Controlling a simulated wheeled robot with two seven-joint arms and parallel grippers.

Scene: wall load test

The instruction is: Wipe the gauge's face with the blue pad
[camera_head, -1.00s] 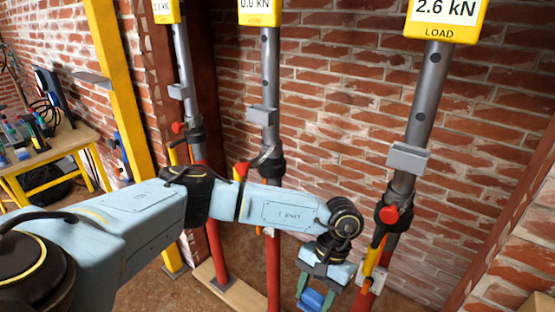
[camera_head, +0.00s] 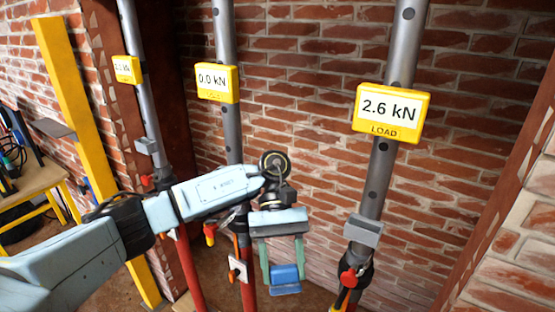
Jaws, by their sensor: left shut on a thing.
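Three yellow load gauges are fixed on grey props in front of the brick wall. The right gauge (camera_head: 391,112) reads 2.6 kN, the middle gauge (camera_head: 217,83) reads 0.0 kN, and the left gauge (camera_head: 127,69) is small and its reading is hard to make out. My left gripper (camera_head: 285,275) points down between the middle and right props, with its green fingers shut on the blue pad (camera_head: 286,274). The pad is below and to the left of the right gauge, apart from every gauge. My right gripper is out of view.
The right prop (camera_head: 380,175) carries a grey bracket (camera_head: 363,230) and a red-handled collar (camera_head: 348,277) below its gauge. A yellow post (camera_head: 75,130) and a wooden workbench (camera_head: 35,183) stand at the left.

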